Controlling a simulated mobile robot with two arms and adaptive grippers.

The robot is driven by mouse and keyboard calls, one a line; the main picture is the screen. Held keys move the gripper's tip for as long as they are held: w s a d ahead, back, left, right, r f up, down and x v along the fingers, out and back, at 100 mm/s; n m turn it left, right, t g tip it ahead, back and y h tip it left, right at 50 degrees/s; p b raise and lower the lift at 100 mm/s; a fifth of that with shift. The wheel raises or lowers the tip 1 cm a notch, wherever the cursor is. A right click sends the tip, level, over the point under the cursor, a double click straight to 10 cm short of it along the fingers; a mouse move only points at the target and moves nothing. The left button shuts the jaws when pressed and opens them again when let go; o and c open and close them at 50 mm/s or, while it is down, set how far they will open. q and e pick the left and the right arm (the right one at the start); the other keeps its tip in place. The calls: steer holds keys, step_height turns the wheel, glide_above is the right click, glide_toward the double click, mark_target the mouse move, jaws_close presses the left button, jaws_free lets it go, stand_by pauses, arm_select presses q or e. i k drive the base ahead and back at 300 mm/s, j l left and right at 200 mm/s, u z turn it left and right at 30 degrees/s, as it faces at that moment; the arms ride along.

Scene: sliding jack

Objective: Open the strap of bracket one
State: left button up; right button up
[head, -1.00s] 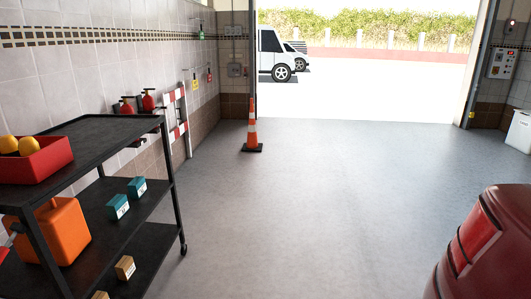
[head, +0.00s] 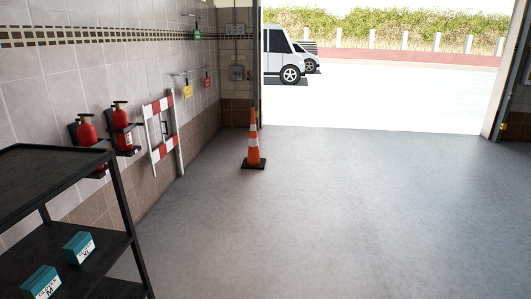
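Two red fire extinguishers hang on the tiled left wall in black brackets. The nearer extinguisher (head: 87,134) is at the left, its lower part hidden behind the cart. The farther extinguisher (head: 121,124) is just right of it. The nearer bracket (head: 73,132) and the farther bracket (head: 110,136) show as dark shapes around them. I cannot tell which is bracket one, and the straps are too small to read as open or shut. Neither of my grippers is in view.
A black shelf cart (head: 118,205) stands at the lower left, between me and the wall, with a teal box (head: 79,248) on its lower shelf. A red-white barrier (head: 163,130) leans by the wall. A traffic cone (head: 253,142) stands beyond. The grey floor (head: 350,220) is clear.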

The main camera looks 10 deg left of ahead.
mark_target(106, 140)
steer(key=i+u, duration=0.15)
steer(key=i, duration=0.45)
steer(key=i+l+u, duration=0.1)
steer(key=i, duration=0.5)
steer(key=i+l+u, duration=0.15)
steer(key=i, duration=0.4)
steer(key=l, duration=0.1)
